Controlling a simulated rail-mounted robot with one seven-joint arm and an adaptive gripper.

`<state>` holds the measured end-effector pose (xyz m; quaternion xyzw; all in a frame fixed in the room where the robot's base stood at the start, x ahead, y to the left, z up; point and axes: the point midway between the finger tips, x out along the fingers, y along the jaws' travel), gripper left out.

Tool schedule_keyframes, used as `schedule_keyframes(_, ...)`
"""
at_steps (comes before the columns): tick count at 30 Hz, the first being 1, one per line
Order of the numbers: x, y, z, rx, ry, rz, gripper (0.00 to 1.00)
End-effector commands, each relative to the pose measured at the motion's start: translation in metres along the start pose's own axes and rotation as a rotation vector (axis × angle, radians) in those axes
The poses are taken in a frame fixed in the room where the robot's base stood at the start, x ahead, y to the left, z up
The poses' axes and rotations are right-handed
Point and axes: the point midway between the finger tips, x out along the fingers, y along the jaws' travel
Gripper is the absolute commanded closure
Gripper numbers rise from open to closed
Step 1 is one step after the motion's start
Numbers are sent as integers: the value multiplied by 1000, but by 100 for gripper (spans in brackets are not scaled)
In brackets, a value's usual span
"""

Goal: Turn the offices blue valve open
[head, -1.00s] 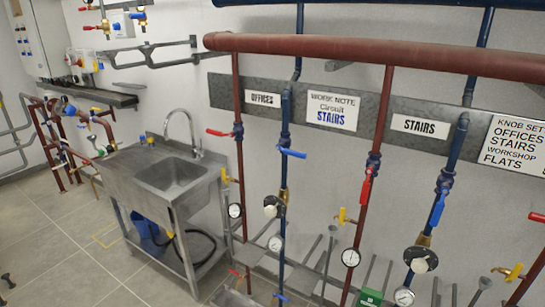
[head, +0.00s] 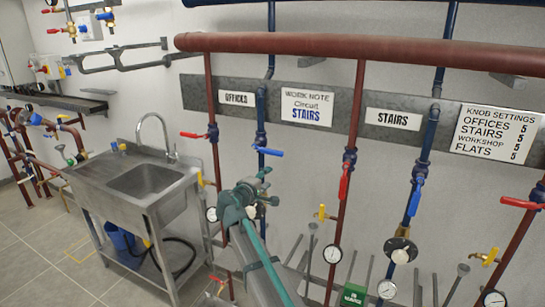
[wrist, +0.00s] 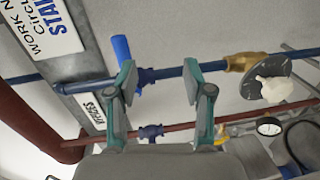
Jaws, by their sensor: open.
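The offices blue valve has a blue lever (head: 268,151) that points sideways to the right, across its vertical blue pipe (head: 261,103), right of the "OFFICES" sign (head: 236,98). My gripper (head: 268,186) is open and empty, a little below the lever in the head view. In the wrist view, the lever (wrist: 122,48) sticks up across the pipe, beyond the left finger. The valve body (wrist: 146,76) shows between the fingers of my gripper (wrist: 164,93). I see no contact between the fingers and the lever.
The offices red pipe (head: 215,165) with a red lever (head: 192,135) runs close on the left. Below the blue valve are a brass fitting (wrist: 240,62) and a white knob (wrist: 275,91). The stairs red pipe (head: 342,210) stands to the right. A steel sink (head: 145,180) is at left.

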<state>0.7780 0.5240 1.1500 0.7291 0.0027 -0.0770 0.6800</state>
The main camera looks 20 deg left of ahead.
Motion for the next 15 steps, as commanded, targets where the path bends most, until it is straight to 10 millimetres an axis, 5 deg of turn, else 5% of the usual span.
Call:
schedule_keyframes(5,-6,45,-27,-59,36,106,49)
schedule_keyframes(15,30,56,-32,-68,38,117,49)
